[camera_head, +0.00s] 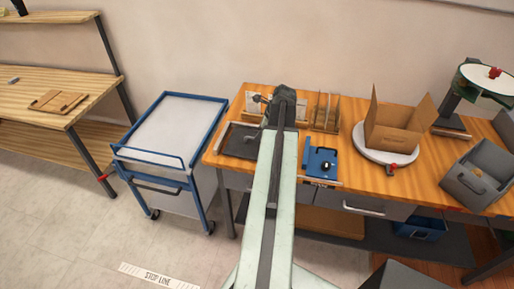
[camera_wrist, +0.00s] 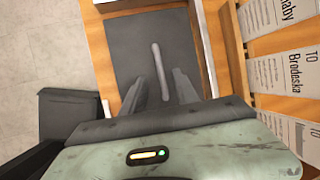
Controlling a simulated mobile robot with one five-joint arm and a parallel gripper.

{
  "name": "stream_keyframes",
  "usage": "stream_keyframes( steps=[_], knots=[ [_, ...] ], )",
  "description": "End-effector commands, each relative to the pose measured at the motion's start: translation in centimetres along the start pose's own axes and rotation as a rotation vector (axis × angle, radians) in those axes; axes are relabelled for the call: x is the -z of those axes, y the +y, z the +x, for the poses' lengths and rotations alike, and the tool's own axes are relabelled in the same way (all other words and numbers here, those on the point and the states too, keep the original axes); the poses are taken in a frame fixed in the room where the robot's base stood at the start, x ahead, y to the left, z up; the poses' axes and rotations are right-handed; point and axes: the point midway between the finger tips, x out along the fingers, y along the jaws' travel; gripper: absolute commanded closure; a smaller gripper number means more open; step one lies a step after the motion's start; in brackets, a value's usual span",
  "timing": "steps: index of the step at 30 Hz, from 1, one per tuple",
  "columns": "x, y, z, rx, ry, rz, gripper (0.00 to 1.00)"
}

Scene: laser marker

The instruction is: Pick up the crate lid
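The crate lid (camera_wrist: 128,62) looks like a flat dark grey panel with a slim grey bar handle (camera_wrist: 156,62). It lies in a wood-edged bay and also shows at the left end of the workbench in the head view (camera_head: 241,143). My gripper (camera_wrist: 160,88) is open above the lid. Its two dark fingers are apart, with the near end of the handle showing between them. I cannot tell whether they touch it. In the head view the end of my arm hides part of the lid's surroundings.
Address cards (camera_wrist: 283,72) stand close right of the bay. On the bench (camera_head: 350,185) are a blue fixture (camera_head: 321,162), a cardboard box (camera_head: 393,128) on a white turntable, and a grey crate (camera_head: 477,175). A blue-framed cart (camera_head: 175,128) stands left.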

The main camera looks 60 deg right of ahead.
Motion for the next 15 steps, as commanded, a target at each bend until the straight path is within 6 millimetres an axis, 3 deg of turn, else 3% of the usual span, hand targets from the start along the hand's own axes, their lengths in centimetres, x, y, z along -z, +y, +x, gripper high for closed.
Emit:
stream_keyframes(
  steps=[1,6,14,15],
  knots=[
    [0.3,0.0,1.4,0.000,0.000,-0.001,0.64],
    [0.6,0.0,4.4,0.000,0.000,-0.001,0.64],
    [0.3,-0.1,4.4,0.000,0.000,0.000,0.64],
    [0.3,-0.1,4.4,0.000,0.000,0.000,0.72]
  ],
)
